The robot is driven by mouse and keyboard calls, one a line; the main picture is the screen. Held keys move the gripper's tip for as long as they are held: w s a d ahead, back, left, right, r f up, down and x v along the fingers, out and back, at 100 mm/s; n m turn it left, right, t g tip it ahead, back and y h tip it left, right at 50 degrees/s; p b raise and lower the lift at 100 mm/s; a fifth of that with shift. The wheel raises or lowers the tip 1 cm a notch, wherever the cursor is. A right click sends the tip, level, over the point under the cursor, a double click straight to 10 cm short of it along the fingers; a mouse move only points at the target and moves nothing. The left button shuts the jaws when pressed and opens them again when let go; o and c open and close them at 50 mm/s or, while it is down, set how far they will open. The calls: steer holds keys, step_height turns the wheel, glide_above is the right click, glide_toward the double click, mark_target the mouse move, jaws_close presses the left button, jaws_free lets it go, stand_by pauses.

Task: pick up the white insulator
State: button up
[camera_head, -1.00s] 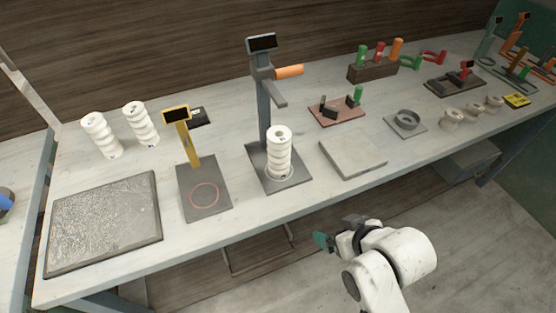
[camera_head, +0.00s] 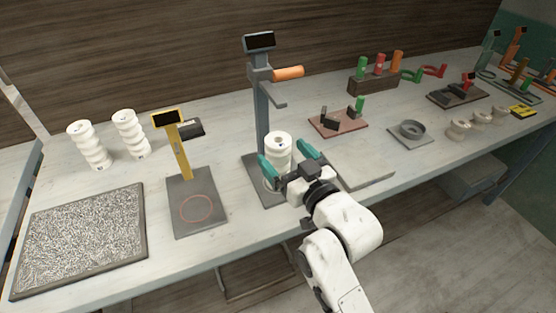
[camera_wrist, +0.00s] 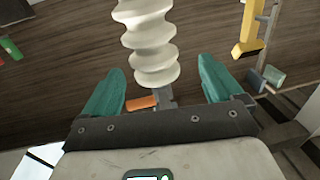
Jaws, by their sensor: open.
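A white ribbed insulator (camera_head: 279,147) stands upright on the grey base of a measuring stand in the middle of the table. It also shows in the wrist view (camera_wrist: 151,45), above and between my fingers. My gripper (camera_head: 287,159) is open, with teal fingers on either side of the insulator in the head view; it also shows in the wrist view (camera_wrist: 165,85). I cannot tell whether either finger touches the insulator. The insulator's lower part is partly hidden by my gripper. Two more white insulators (camera_head: 89,146) (camera_head: 130,134) stand at the back left.
The grey stand (camera_head: 262,100) with an orange handle (camera_head: 288,73) rises close behind the insulator. A yellow gauge stand (camera_head: 181,150) is to its left, and a speckled tray (camera_head: 136,262) lies front left. A grey slab (camera_head: 375,172) lies to the right.

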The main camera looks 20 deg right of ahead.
mark_target(274, 140)
steer(key=shift+w+a+p, duration=0.1)
steer(key=shift+w+p, duration=0.35)
steer(key=shift+w, duration=2.65)
jaws_close()
steer(key=shift+r, duration=0.1)
